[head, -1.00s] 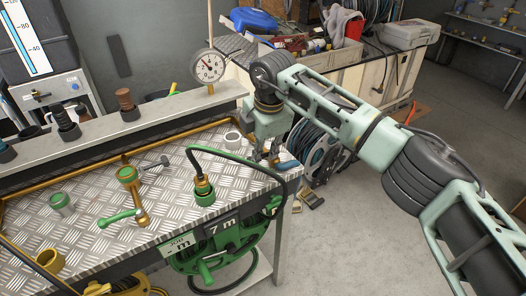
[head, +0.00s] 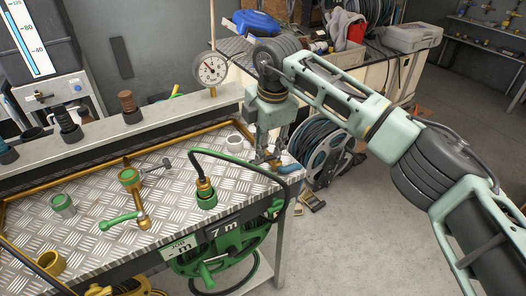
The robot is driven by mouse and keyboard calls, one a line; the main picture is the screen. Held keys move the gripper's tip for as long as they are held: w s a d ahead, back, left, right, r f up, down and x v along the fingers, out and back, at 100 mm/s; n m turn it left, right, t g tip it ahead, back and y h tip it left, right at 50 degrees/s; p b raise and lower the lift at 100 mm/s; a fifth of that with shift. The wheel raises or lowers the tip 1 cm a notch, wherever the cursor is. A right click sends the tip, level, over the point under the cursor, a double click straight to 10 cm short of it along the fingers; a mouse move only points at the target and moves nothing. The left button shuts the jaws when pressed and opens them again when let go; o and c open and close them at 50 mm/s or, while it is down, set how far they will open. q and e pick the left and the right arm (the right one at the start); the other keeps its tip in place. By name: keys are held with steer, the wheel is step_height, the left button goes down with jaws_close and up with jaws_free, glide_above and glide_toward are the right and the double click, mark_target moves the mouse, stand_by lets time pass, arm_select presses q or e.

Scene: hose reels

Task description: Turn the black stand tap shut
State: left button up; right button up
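My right gripper (head: 268,157) points down over the bench's near right corner. Its fingers look apart. A blue lever (head: 289,168) sticks out beside the fingertips, with a little brass beside it. The fitting under this lever is mostly hidden by the gripper, so I cannot tell whether it is the black stand tap or whether the fingers touch it. A brass tap with a green lever (head: 121,219) and a dark grey lever (head: 158,167) stand further left on the bench. My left gripper is not in view.
The metal bench (head: 95,232) carries a green hose connector (head: 206,197) with a looped black hose, and a white ring (head: 234,143). A green hose reel (head: 215,252) hangs below its front. A grey reel (head: 325,160) stands behind on the floor. Open floor lies right.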

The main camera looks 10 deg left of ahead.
step_height(320, 180, up, 8)
steer(key=s+d, duration=0.1)
steer(key=shift+s+r, duration=0.15)
